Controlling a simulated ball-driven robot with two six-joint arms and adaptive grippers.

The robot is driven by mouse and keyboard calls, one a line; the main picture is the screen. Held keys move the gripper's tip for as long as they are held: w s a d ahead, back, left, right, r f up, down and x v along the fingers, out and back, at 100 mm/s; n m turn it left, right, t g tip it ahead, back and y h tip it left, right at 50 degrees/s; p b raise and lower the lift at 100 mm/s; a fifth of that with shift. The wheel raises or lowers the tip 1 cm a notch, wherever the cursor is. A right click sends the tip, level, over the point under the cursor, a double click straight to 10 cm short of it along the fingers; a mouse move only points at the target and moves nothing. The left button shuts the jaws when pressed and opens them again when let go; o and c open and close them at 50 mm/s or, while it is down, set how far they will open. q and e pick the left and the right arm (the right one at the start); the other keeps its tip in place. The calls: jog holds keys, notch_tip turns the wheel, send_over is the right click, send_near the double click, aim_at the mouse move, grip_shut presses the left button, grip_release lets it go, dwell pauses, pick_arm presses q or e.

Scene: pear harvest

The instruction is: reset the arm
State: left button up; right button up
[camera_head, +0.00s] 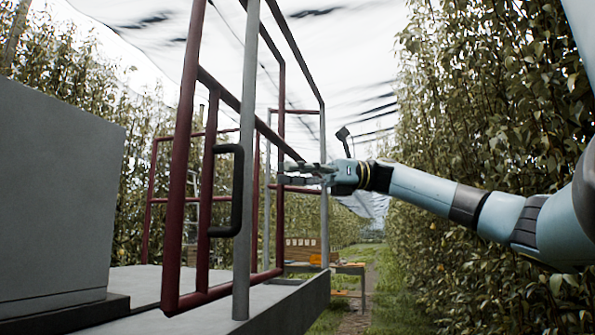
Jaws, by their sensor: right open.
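My right arm (430,189) comes in from the right edge and stretches across to the middle of the picture. Its gripper (300,174) points left, with its two fingers apart, one above the other. No fruit shows between the fingers. The fingertips overlap the rear of the railing in the picture; I cannot tell whether they touch it. My left gripper is not in view.
A platform (290,308) with red and grey railings (184,150) and a black handle (228,190) fills the left. A grey box (55,190) stands on it. Leafy trees (480,100) line the right. A table with crates (300,250) stands behind, beside a grassy path (365,290).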

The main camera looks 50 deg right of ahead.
jog(key=shift+s+d, duration=0.3)
jog(key=shift+d, duration=0.2)
